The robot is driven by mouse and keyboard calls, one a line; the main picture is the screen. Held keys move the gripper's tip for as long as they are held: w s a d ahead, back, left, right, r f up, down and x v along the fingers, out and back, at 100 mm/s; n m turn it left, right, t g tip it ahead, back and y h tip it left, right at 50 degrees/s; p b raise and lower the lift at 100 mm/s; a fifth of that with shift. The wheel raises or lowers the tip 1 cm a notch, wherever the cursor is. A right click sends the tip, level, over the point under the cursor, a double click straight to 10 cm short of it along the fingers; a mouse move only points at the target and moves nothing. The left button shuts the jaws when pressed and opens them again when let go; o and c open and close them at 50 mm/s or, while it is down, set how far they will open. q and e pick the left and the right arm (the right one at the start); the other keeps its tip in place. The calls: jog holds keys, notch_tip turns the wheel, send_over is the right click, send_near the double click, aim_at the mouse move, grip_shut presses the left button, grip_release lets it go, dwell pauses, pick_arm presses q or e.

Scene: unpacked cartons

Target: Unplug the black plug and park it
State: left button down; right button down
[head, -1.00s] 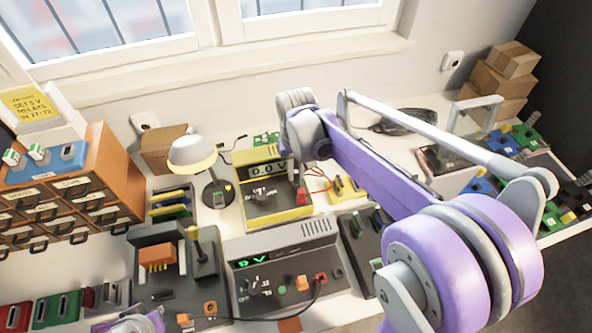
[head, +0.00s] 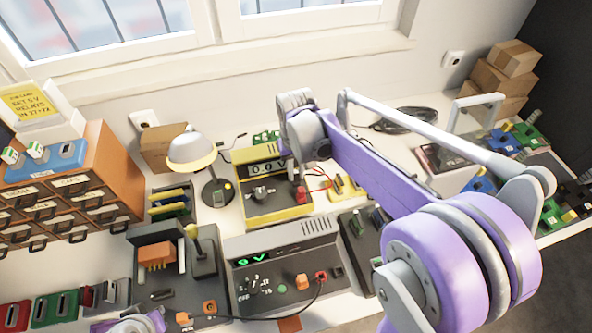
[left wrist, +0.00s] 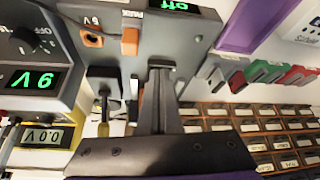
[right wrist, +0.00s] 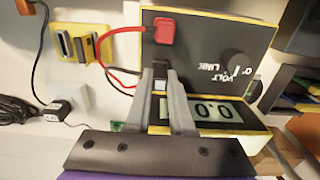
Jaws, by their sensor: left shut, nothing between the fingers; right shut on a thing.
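The yellow meter (head: 262,205) stands behind the grey power supply (head: 285,265). The meter also fills much of the right wrist view (right wrist: 262,128), with a red plug (right wrist: 163,30) seated in its face. My right gripper (right wrist: 160,76) is shut at the meter, on a small dark thing beside the red plug. This looks like the black plug, largely hidden between the fingers. In the left wrist view my left gripper (left wrist: 160,72) is shut and empty, close to a dark grey unit labelled PARK (left wrist: 185,35). An orange block (left wrist: 130,41) sits on that unit.
A lamp (head: 192,150) stands left of the meter. An orange drawer cabinet (head: 110,170) is at the left. A black cable runs from a red plug (head: 320,276) on the power supply to the left. Cartons (head: 508,60) are stacked at the back right.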

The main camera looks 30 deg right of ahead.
aim_at(296, 171)
jog(key=shift+f, duration=0.35)
dwell(0.3)
jog(key=c, duration=0.7)
grip_release()
jog(key=shift+r, duration=0.1)
notch_tip(296, 171, up, 11)
